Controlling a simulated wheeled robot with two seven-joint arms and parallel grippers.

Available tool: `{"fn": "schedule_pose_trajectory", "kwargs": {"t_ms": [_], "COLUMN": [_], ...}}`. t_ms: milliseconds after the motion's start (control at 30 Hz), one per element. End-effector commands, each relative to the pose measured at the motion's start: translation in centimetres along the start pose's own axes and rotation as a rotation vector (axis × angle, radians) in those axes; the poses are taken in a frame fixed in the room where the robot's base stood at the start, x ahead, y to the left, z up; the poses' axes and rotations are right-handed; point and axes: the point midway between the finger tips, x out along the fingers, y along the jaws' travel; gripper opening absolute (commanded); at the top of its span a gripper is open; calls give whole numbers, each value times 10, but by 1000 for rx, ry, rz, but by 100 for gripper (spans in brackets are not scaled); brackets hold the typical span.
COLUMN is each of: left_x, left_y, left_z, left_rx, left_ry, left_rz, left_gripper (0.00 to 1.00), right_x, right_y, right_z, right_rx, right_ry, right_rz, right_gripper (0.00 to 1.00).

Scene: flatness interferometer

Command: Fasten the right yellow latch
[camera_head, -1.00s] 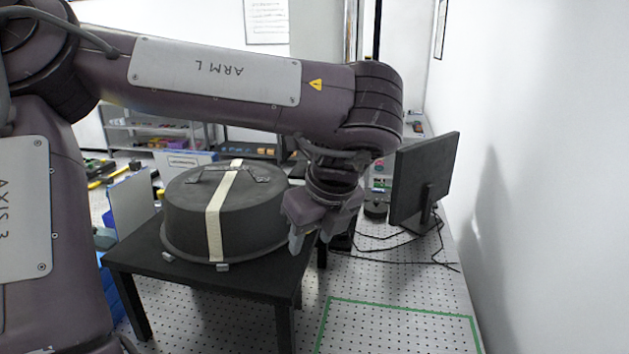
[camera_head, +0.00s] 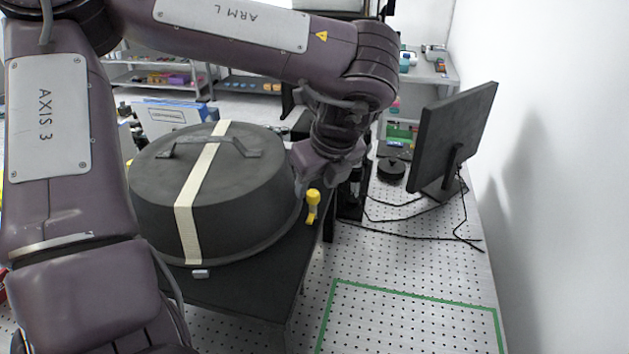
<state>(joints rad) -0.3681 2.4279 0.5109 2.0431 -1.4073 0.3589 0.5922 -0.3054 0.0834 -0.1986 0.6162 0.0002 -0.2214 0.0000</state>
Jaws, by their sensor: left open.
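A yellow latch (camera_head: 313,205) stands at the right edge of the black table (camera_head: 235,293), beside the round dark lidded housing (camera_head: 255,208). The housing has a handle on top and a cream strap across it. My left gripper (camera_head: 302,187) is open, pointing down just above and left of the latch, near the housing's right side. A gap between gripper and latch is hard to judge. My right gripper is not in view. The far side of the housing is hidden from view.
A monitor (camera_head: 452,145) with loose black cables stands on the perforated bench at the right. A green-outlined area (camera_head: 410,318) of the bench at the front right is empty. Shelves with small items stand behind. A white wall bounds the right side.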

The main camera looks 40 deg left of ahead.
Motion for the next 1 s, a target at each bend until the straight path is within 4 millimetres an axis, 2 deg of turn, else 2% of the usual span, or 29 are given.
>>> {"fn": "schedule_pose_trajectory", "kwargs": {"t_ms": [33,200,533,867,1000], "left_x": [6,23,28,27,28], "left_y": [0,0,0,0,0], "left_z": [1,0,0,0,0], "left_rx": [1,0,0,-1,3], "left_ry": [3,1,0,0,-1], "left_rz": [3,1,-1,-1,-3], "left_gripper": [45,45,43,0,0], "right_x": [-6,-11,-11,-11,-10], "right_y": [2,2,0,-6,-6], "right_z": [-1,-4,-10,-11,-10], "right_rx": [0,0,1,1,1], "right_ry": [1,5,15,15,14], "right_rz": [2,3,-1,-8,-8], "right_gripper": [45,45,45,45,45]}}
